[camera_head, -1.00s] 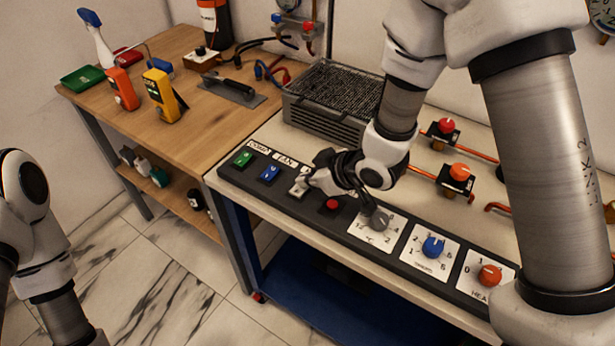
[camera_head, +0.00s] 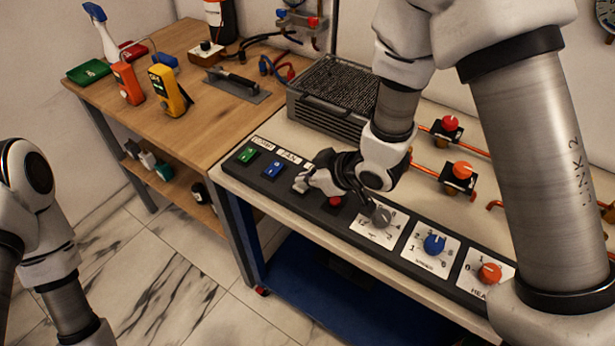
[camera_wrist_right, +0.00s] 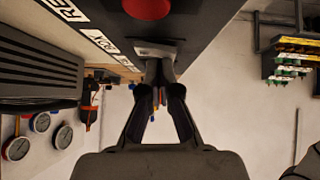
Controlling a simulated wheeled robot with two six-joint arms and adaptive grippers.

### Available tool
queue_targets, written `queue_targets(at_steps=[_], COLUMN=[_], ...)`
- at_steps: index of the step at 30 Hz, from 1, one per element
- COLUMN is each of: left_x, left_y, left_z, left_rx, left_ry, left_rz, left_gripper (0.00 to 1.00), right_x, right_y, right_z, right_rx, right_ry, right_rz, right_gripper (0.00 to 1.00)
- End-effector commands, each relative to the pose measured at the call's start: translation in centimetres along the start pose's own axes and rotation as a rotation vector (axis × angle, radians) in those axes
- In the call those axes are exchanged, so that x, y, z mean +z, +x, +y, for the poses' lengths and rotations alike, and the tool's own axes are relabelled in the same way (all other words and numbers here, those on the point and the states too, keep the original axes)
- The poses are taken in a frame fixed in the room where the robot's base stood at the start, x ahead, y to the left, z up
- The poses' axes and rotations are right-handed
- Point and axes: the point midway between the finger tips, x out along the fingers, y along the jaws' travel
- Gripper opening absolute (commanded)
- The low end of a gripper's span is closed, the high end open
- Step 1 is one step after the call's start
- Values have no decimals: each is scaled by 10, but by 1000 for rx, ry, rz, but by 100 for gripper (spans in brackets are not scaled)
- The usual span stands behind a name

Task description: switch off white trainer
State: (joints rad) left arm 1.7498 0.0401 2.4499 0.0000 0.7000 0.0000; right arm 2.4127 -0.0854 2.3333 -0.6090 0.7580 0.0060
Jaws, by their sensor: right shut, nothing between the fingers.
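The control panel (camera_head: 395,262) runs along the front of the bench. It carries a green switch (camera_head: 247,155), a blue switch (camera_head: 273,169) and a white switch (camera_head: 299,187) in a row. My right gripper (camera_head: 308,184) is shut and empty, with its fingertips at the white switch and partly covering it. In the right wrist view the closed fingertips (camera_wrist_right: 158,70) meet right at the pale switch (camera_wrist_right: 155,49); whether they touch it I cannot tell. The switch's rocker position is hidden. My left arm shows at the left edge, but its gripper is out of view.
A red button (camera_head: 335,201) sits just right of my right gripper, followed by grey (camera_head: 381,215), blue (camera_head: 434,245) and orange (camera_head: 489,273) knobs. A grey ribbed heater-like box (camera_head: 330,95) stands behind the panel. Red-handled valves (camera_head: 450,124) are at the back right.

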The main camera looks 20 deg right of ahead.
Motion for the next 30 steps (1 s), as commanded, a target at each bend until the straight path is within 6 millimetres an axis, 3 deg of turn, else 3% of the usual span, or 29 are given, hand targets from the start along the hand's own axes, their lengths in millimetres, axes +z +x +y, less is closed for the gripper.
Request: queue_targets(at_steps=[8, 10, 15, 21, 30], left_x=[0, -1, 0, 0, 0], left_y=[-56, -39, -34, -32, -32], left_z=[0, 0, 0, 0, 0], left_rx=[0, 0, 0, 0, 0], left_ry=[0, 0, 0, 0, 0], left_rz=[0, 2, 0, 0, 0], left_gripper=[40, 40, 40, 40, 40], right_x=[-42, -31, -31, -30, -30], right_y=[-33, -41, -83, -115, -122], right_z=[14, 16, 22, 26, 26], right_rx=[3, 5, 5, 5, 2], right_ry=[4, 8, 9, 6, 3], right_rz=[1, 4, 6, 4, 0], right_gripper=[0, 0, 0, 0, 0])
